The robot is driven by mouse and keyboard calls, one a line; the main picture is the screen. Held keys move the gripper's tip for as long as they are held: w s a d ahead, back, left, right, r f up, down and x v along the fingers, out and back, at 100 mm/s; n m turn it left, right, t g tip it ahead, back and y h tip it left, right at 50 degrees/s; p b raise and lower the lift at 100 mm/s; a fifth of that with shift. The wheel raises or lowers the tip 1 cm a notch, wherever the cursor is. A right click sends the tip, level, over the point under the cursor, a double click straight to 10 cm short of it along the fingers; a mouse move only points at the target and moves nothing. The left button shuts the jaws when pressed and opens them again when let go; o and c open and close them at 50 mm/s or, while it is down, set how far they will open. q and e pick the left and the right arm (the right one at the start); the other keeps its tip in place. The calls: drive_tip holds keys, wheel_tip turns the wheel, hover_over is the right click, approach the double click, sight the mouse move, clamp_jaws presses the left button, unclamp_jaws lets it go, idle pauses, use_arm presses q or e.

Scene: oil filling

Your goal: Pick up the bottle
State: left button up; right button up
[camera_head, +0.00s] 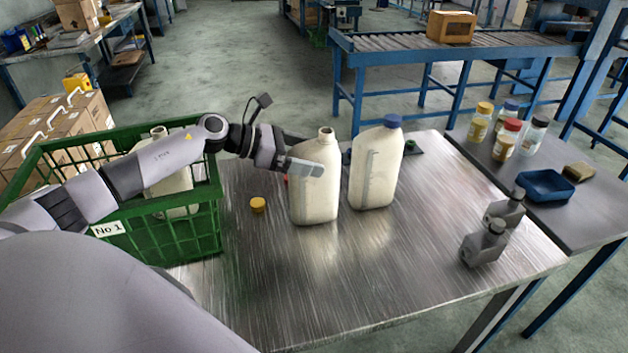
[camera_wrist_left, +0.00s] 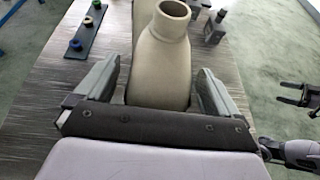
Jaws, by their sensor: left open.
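An open-necked cream bottle (camera_head: 316,202) without a cap stands upright on the metal table (camera_head: 400,290). My left gripper (camera_head: 300,167) is at its upper body, coming from the left. In the left wrist view the same bottle (camera_wrist_left: 160,70) stands between the two parted fingers of my left gripper (camera_wrist_left: 155,85), with gaps visible at the sides. A second cream bottle (camera_head: 375,172) with a blue cap stands just to its right.
A green crate (camera_head: 190,238) on the left holds cream bottles, under my left arm. A yellow cap (camera_head: 258,204) lies left of the open bottle. Two small grey bottles (camera_head: 484,246) stand at right. A side table holds jars and a blue tray (camera_head: 546,186). The table front is clear.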

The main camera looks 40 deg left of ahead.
use_arm(q)
drive_tip(key=shift+w+d+f, duration=0.1)
drive_tip(key=shift+w+d, duration=0.05)
drive_tip(key=c, duration=1.4)
